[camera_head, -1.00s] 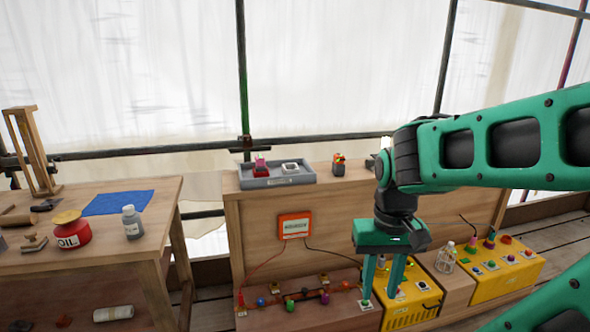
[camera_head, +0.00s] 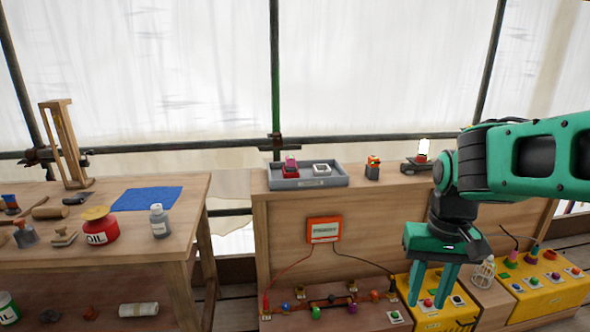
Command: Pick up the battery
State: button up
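A small dark block with an orange-red top (camera_head: 373,169) stands upright on the back ledge of the workbench, right of the grey tray. It looks like the battery, but it is too small to be certain. My gripper (camera_head: 431,304) points down in front of the ledge, lower and to the right of this block.
A grey tray (camera_head: 310,183) with small parts and a lamp-like item (camera_head: 422,152) share the ledge. An orange meter (camera_head: 324,230) with wires is on the bench front. The left table holds an oil can (camera_head: 98,228) and a bottle (camera_head: 159,221).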

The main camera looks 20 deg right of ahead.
aim_at(290, 166)
jog(key=i, duration=0.85)
jog(key=u, duration=0.1)
